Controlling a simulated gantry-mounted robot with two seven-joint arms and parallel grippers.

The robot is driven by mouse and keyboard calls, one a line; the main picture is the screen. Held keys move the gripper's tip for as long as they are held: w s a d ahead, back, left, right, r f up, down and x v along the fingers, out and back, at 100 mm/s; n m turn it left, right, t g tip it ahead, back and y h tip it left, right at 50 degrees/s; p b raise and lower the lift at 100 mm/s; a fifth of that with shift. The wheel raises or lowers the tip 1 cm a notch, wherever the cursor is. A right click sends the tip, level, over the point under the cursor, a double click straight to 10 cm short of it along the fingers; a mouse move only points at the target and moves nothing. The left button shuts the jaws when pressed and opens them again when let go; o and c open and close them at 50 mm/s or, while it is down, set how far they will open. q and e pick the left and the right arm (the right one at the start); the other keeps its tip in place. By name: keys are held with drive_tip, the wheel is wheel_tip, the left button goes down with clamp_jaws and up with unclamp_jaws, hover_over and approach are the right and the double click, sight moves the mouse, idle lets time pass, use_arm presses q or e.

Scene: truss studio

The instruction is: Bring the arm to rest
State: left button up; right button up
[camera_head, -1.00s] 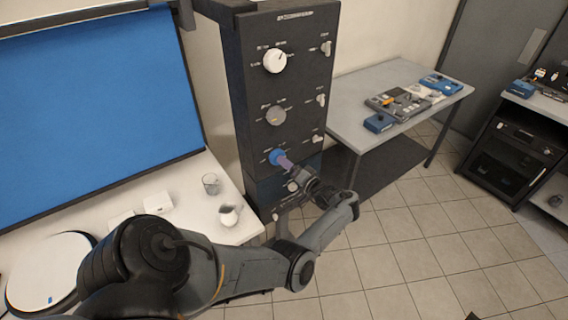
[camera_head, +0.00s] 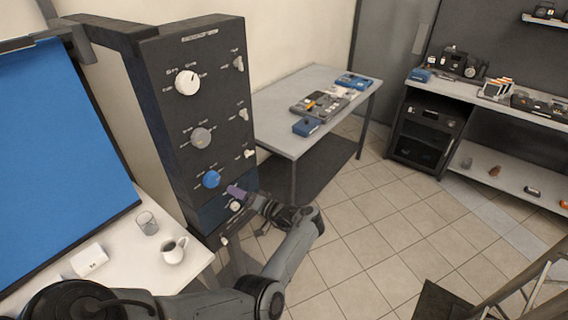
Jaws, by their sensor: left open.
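My left gripper (camera_head: 238,193) is open, with purple on its fingers, in front of the lower part of the dark control panel (camera_head: 171,112). In the picture it lies just right of the blue knob (camera_head: 211,179), with a small gap between them. My left arm reaches in from the bottom left and bends at the elbow. A white knob (camera_head: 187,82) and a grey knob (camera_head: 201,137) sit higher on the panel, with small switches to their right. A small white knob (camera_head: 235,206) shows just below the gripper. My right gripper does not show.
A white table (camera_head: 130,250) at left holds a glass (camera_head: 147,223), a white jug (camera_head: 173,250) and a white box (camera_head: 89,260). A grey table (camera_head: 285,140) with electronic devices stands behind the panel's right side. Shelves (camera_head: 500,155) stand at right. Tiled floor (camera_head: 370,220) between is open.

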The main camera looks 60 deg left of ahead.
use_arm(q)
drive_tip(key=s+a+f+m+t+y, duration=0.2)
drive_tip(key=s+f+m+t+y, duration=0.3)
drive_tip(key=s, duration=0.7)
drive_tip(key=w+d+f+m+t+h, duration=0.5)
drive_tip(key=w+d+t+h, duration=0.2)
drive_tip(key=d+t, duration=0.25)
drive_tip(key=w+d+m+t+h, duration=0.25)
drive_tip(key=d+h, duration=0.95)
drive_tip(key=d, duration=1.2)
drive_tip(key=s+d+r+m+g+h, duration=0.25)
drive_tip(key=s+d+r+g, duration=0.3)
drive_tip(key=s+d, duration=0.45)
wheel_tip(320, 180, up, 20)
drive_tip(key=n+p, duration=0.1)
drive_tip(key=p, duration=2)
drive_tip(key=shift+w+d, duration=0.25)
drive_tip(key=shift+w, duration=0.2)
